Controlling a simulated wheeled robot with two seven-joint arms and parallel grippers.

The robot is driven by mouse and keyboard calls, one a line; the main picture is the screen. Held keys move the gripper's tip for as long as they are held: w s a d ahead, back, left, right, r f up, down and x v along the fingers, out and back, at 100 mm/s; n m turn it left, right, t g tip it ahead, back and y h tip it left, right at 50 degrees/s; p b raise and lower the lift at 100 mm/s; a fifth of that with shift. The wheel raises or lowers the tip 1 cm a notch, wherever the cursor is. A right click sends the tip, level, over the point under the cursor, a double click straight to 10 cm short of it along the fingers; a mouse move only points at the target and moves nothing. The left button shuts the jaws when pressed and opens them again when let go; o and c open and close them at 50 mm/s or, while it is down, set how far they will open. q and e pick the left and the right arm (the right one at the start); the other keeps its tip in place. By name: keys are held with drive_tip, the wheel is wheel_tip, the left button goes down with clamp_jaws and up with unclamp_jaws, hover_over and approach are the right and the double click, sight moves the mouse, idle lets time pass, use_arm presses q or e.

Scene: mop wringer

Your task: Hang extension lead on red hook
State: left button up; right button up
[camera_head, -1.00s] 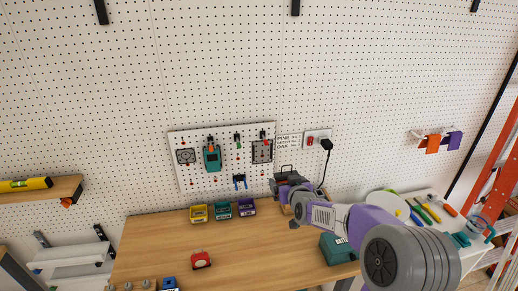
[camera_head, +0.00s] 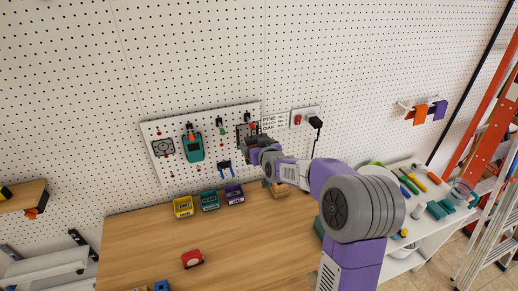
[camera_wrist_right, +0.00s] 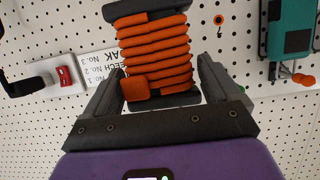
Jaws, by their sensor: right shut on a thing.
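The extension lead (camera_wrist_right: 155,50) is an orange cable wound on a dark holder. In the right wrist view it sits between the fingers of my right gripper (camera_wrist_right: 158,95), which is shut on it. In the head view my right gripper (camera_head: 254,147) is raised in front of the right part of the white tool panel, where it and the dark holder cover some of the board. Red-orange hooks show on the panel, one near the held lead (camera_head: 253,127) and one in the wrist view (camera_wrist_right: 219,19). I cannot tell whether the lead touches a hook. My left gripper is out of view.
A teal tool (camera_head: 193,148) hangs left of the gripper, and blue-handled pliers (camera_head: 224,169) hang below. Yellow, teal and purple boxes (camera_head: 209,200) stand on the wooden bench (camera_head: 150,250), whose middle is mostly clear.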

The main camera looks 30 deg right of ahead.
sight(248, 132)
drive_tip(key=shift+w+d, duration=0.15)
drive_tip(key=shift+w, duration=0.5)
drive_tip(key=shift+w+d, duration=0.15)
drive_tip(key=shift+w, duration=0.5)
drive_tip(key=shift+w+d+p, duration=0.25)
drive_tip(key=shift+w+p, duration=0.2)
drive_tip(key=shift+w, duration=0.55)
drive_tip(key=shift+w+d+p, duration=0.25)
drive_tip(key=shift+w+p, duration=0.2)
drive_tip(key=shift+w, duration=0.5)
drive_tip(key=shift+w+d+f+b, duration=0.1)
drive_tip(key=shift+w+f+b, duration=0.3)
drive_tip(key=shift+w+b, duration=0.15)
drive_tip(key=shift+w, duration=0.1)
drive_tip(key=o, duration=0.8)
drive_tip(key=shift+f, duration=0.1)
